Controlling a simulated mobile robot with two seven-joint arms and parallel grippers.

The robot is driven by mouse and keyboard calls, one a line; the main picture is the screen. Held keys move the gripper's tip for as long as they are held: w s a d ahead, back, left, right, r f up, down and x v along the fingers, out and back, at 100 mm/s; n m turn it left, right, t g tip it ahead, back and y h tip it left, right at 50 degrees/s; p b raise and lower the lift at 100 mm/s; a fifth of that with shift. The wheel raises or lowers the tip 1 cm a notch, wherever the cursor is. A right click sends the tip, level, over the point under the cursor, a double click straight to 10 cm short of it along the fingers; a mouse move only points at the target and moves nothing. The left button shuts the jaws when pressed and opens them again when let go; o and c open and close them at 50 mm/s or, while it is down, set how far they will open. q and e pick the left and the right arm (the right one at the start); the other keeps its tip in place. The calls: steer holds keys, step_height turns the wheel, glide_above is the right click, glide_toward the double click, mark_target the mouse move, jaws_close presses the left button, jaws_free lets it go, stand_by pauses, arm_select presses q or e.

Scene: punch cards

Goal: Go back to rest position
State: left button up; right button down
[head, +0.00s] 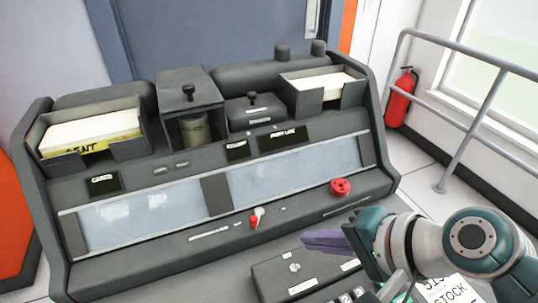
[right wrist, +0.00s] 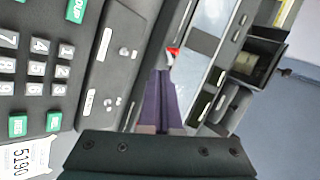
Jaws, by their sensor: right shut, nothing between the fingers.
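My right gripper (head: 328,243) comes in from the lower right of the head view, above the front of the dark grey punch card machine (head: 215,185). Its purple fingers are closed together with nothing between them. They also show closed in the right wrist view (right wrist: 160,100), with the machine behind them. My left gripper is in neither view.
The machine has a red knob (head: 341,187), a small red-tipped lever (head: 256,218) and two card trays, left (head: 128,150) and right (head: 308,101). A keypad (right wrist: 35,65) lies at its front. A grey railing (head: 480,112) and a fire extinguisher (head: 401,98) stand at the right.

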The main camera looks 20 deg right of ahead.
stand_by(0.3)
steer(key=s+d+r+n+g+h+p, duration=0.2)
steer(key=s+r+n+g+h+p, duration=0.4)
steer(key=s+r+n, duration=0.95)
step_height(320, 180, up, 37)
steer(key=m+t+y+p, duration=0.1)
steer(key=p, duration=3.6)
steer(key=shift+s+y+p, duration=0.2)
steer(key=shift+y+p, duration=0.2)
steer(key=shift+f, duration=0.15)
